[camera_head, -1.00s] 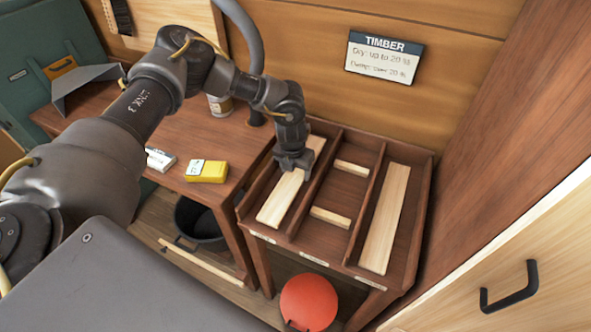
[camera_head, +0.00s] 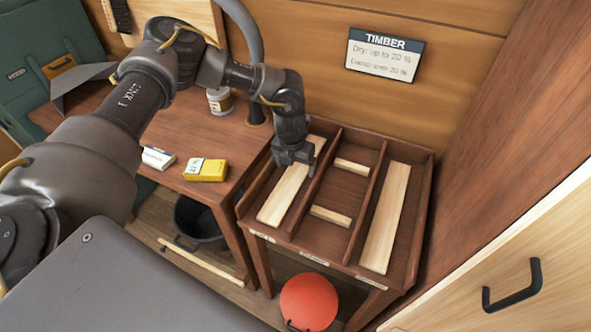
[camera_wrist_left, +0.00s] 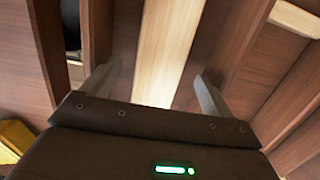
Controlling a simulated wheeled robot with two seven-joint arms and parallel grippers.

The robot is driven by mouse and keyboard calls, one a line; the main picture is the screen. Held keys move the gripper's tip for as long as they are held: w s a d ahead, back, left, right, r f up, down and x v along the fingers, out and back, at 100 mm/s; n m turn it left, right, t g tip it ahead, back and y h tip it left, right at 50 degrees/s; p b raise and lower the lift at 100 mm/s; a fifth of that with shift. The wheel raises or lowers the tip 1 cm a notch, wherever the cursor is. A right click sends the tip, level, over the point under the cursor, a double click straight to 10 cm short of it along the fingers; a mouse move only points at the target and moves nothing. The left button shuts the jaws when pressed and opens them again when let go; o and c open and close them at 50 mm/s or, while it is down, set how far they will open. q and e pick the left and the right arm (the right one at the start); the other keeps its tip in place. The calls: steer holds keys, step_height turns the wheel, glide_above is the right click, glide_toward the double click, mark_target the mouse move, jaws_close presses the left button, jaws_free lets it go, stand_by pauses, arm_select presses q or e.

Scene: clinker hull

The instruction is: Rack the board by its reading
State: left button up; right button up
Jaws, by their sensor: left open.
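A pale board (camera_head: 284,196) lies lengthwise in the left compartment of the wooden rack (camera_head: 342,187). My left gripper (camera_head: 294,164) is open just above the board's far half, apart from it. In the left wrist view the board (camera_wrist_left: 167,45) runs between the two spread fingers (camera_wrist_left: 155,88). A yellow meter (camera_head: 206,171) with a small white display lies on the bench; its reading is too small to be sure of. The TIMBER sign (camera_head: 383,56) on the wall gives "Dry: up to 20 %"; its lower line is blurred. My right gripper is out of view.
The rack's middle compartment holds two short pale crosspieces (camera_head: 331,216); the right one holds another long board (camera_head: 386,218). A white box (camera_head: 158,157) and a can (camera_head: 219,101) stand on the bench (camera_head: 160,128). A black bucket (camera_head: 200,224) and a red ball-like object (camera_head: 309,301) are below.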

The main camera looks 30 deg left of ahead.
arm_select(q)
step_height(320, 180, up, 8)
steer(key=s+b, duration=0.1)
steer(key=shift+s, duration=0.15)
